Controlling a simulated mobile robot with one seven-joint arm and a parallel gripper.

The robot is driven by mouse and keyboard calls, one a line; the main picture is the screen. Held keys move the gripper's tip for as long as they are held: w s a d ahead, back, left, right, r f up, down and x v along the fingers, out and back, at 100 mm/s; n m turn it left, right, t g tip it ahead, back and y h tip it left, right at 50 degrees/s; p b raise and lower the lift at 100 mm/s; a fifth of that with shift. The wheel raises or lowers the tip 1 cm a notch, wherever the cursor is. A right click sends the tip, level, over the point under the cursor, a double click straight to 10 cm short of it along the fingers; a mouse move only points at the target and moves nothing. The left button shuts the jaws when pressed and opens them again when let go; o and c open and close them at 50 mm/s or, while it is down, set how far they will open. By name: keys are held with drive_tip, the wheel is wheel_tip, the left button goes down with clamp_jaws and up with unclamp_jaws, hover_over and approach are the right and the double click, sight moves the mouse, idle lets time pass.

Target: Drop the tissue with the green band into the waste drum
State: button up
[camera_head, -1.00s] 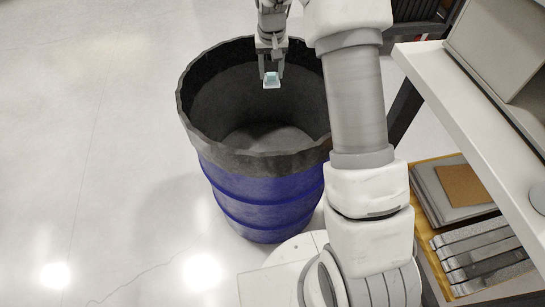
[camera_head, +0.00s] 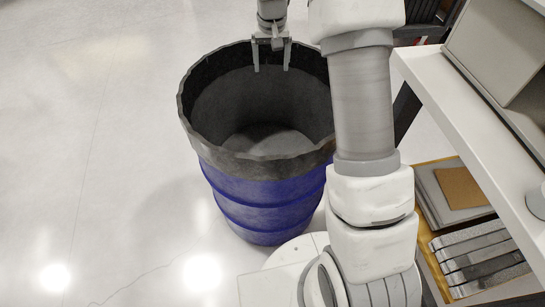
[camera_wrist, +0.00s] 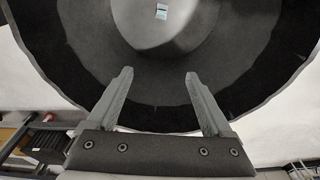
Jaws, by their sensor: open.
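The waste drum (camera_head: 262,210) is blue with a ragged dark rim and a dark inside, and it stands upright on the floor. My gripper (camera_head: 272,69) is open and empty above the far part of the drum's mouth. In the wrist view the gripper's fingers (camera_wrist: 159,73) are spread wide with nothing between them. A small pale tissue (camera_wrist: 161,11) with a bluish-green band shows beyond the fingertips, within the drum's outline. I cannot tell whether it rests on the bottom. I do not see it in the head view.
A white shelf unit (camera_head: 450,95) stands close on the right. Below it, a wooden-edged shelf holds a grey and brown panel (camera_head: 462,187) and several grey bars (camera_head: 485,255). The pale floor (camera_head: 90,150) left of the drum is clear.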

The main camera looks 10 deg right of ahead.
wheel_tip(320, 180, up, 13)
drive_tip(key=s+p, duration=0.2)
drive_tip(key=shift+f, duration=0.15)
drive_tip(key=shift+a, duration=0.1)
drive_tip(key=s+r+t+p, duration=0.2)
drive_tip(key=s+r+p, duration=0.3)
drive_tip(key=s+r, duration=1)
drive_tip(key=s+n+t+p, duration=0.1)
drive_tip(key=s+p, duration=0.3)
drive_tip(key=s, duration=1.4)
drive_tip(key=shift+n+t, duration=0.4)
